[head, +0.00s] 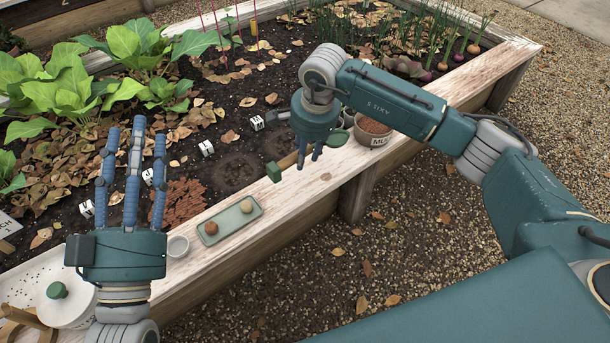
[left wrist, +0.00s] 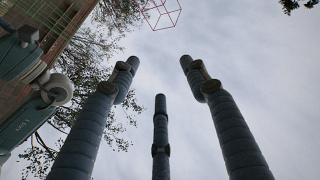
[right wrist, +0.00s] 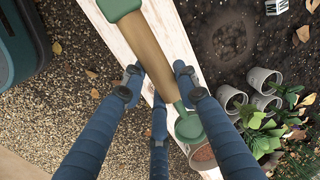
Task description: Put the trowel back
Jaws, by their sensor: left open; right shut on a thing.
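The trowel has a wooden handle with a green block-like end (head: 273,172) and a green, rounded end (head: 338,138). In the right wrist view its wooden shaft (right wrist: 152,50) runs from the top toward the lower right. My right gripper (head: 307,160) is shut on the trowel over the bed's wooden ledge. In the head view its fingers hide part of the shaft. My left gripper (head: 132,130) is open and empty, its fingers pointing up at the left. The left wrist view shows its spread fingers against the sky.
A labelled pot (head: 376,139) with brown fill stands on the ledge (head: 320,172). A tray (head: 236,228) with two balls and a small white cup (head: 177,247) sit left of it. Several marked white cubes and leafy plants (head: 75,90) are in the soil. Grey pots (right wrist: 232,98) lie there too.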

